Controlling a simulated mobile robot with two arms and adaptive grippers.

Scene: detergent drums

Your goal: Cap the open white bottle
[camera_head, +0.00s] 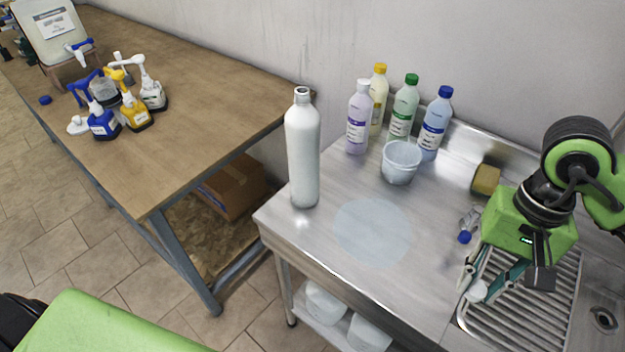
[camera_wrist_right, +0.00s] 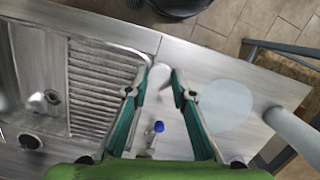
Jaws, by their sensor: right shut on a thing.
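The tall white bottle (camera_head: 303,155) stands upright near the left edge of the steel counter, its neck open on top. It also shows in the wrist view (camera_wrist_right: 292,135) at the right edge. My right gripper (camera_head: 486,285) is over the ribbed drainboard at the front right, shut on a small white cap (camera_head: 477,291). The cap shows between the fingertips in the wrist view (camera_wrist_right: 160,76), partly hidden by them. The gripper is well apart from the bottle, to its right. My left gripper is not in view.
A pale round disc (camera_head: 373,231) marks the clear counter middle. Behind it stand a translucent cup (camera_head: 401,163) and several capped bottles (camera_head: 405,108). A small blue-capped bottle (camera_head: 466,228) and a sponge (camera_head: 486,179) lie near my right gripper. A wooden table (camera_head: 190,110) stands left.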

